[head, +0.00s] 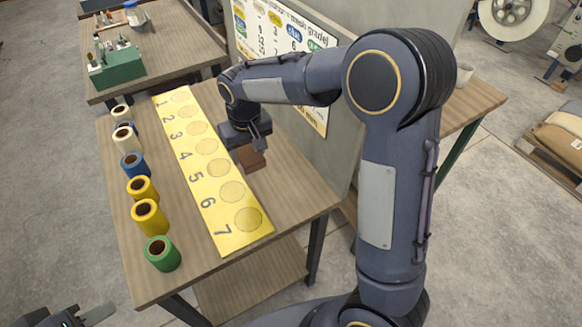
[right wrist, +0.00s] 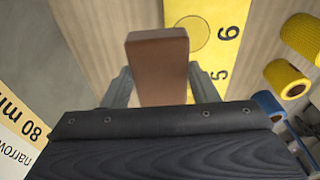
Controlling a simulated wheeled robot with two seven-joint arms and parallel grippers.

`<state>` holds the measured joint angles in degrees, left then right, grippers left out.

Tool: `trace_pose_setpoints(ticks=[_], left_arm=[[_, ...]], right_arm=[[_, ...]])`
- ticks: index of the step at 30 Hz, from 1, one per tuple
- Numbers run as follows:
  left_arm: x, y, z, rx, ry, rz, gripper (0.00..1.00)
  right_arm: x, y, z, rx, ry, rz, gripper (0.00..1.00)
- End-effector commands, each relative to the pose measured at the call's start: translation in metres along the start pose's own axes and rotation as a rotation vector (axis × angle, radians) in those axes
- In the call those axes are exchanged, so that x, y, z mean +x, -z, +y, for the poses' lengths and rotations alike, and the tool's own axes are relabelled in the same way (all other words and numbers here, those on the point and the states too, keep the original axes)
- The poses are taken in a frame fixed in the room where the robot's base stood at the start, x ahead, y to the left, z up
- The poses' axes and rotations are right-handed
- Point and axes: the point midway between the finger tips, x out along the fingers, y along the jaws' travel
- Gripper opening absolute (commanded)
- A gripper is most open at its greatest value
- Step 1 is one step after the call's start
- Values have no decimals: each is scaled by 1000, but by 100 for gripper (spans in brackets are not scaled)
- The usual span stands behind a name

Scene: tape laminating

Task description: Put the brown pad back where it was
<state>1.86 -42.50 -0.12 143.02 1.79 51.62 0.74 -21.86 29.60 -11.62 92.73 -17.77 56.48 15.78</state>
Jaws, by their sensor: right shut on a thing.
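The brown pad (head: 252,160) is a small block held in my right gripper (head: 249,143). In the right wrist view the pad (right wrist: 158,65) stands between the two fingers, which are shut on it. The pad is over the wooden table (head: 300,196), just right of the yellow numbered strip (head: 196,172), near circles 4 and 5. I cannot tell whether it touches the table top. My left gripper (head: 72,318) is only partly in view at the bottom left, away from the table, and its jaws are unclear.
Several tape rolls, including a green one (head: 162,254), stand along the table's left side. A grey panel with a printed chart (head: 290,45) rises on the right side. A second table at the back holds a green box (head: 117,68). The table strip beside the pad is clear.

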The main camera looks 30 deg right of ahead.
Motion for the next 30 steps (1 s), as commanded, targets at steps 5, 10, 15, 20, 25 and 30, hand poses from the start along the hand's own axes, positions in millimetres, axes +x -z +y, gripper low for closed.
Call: trace_pose_setpoints(ticks=[5, 10, 15, 20, 25, 30], left_arm=[[-3, 1, 1, 0, 0, 0, 36], [-9, 4, 4, 0, 0, 0, 36], [-14, 7, 6, 0, 0, 0, 36], [-16, 8, 7, 0, 0, 0, 36], [-16, 8, 8, 0, 0, 0, 36], [-20, 10, 9, 0, 0, 0, 36]], right_arm=[[6, -9, 17, 5, -1, -3, 29], [21, -29, 54, 7, -1, -4, 29], [42, -49, 89, 5, 0, -6, 29], [69, -61, 109, 5, 0, -5, 29], [82, -67, 119, 1, 0, -1, 29], [97, -74, 128, 1, 1, -6, 29]])
